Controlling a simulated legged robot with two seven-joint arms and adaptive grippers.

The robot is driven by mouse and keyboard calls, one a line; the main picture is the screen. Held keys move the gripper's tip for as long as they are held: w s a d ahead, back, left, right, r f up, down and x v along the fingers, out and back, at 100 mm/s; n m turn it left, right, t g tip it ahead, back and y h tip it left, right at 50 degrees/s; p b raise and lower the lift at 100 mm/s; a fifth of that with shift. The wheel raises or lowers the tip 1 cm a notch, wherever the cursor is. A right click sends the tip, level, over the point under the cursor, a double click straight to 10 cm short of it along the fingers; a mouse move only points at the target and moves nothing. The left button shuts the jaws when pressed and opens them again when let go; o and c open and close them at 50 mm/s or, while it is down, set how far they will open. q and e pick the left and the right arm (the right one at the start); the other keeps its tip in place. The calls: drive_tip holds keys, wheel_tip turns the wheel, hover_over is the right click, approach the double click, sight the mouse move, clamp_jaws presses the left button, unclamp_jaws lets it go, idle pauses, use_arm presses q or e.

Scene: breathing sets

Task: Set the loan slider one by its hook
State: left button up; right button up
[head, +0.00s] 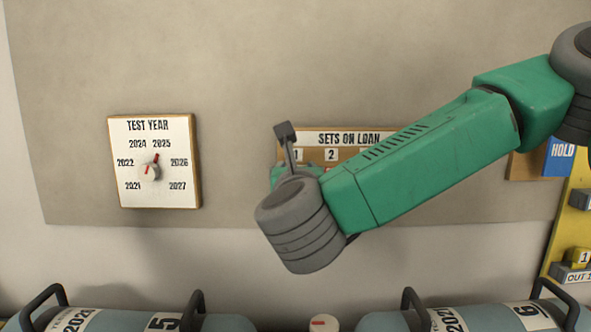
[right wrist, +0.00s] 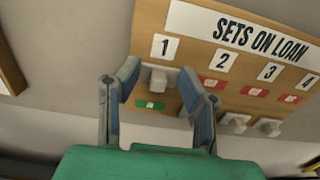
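The loan board headed "SETS ON LOAN" (right wrist: 205,25) hangs on the wall, with slots numbered 1 to 4. Under the 1, a pale hook-like slider piece (right wrist: 158,76) sits high, with a green label (right wrist: 150,105) showing below it. My right gripper (right wrist: 157,83) is open, its fingers on either side of this piece; I cannot tell if they touch it. In the head view my right gripper (head: 286,140) is at the board's left end, and my green forearm covers most of the board (head: 340,137). My left gripper is out of view.
Red labels (right wrist: 255,92) show under 2, 3 and 4, with pale slider pieces (right wrist: 235,121) lower down. A "TEST YEAR" dial board (head: 152,190) hangs to the left. Cylinders (head: 220,322) lie below. A blue "HOLD" sign (head: 562,158) and yellow rack (head: 578,220) are at right.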

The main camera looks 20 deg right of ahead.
drive_tip(key=v, duration=1.1)
drive_tip(key=shift+a+r, duration=0.1)
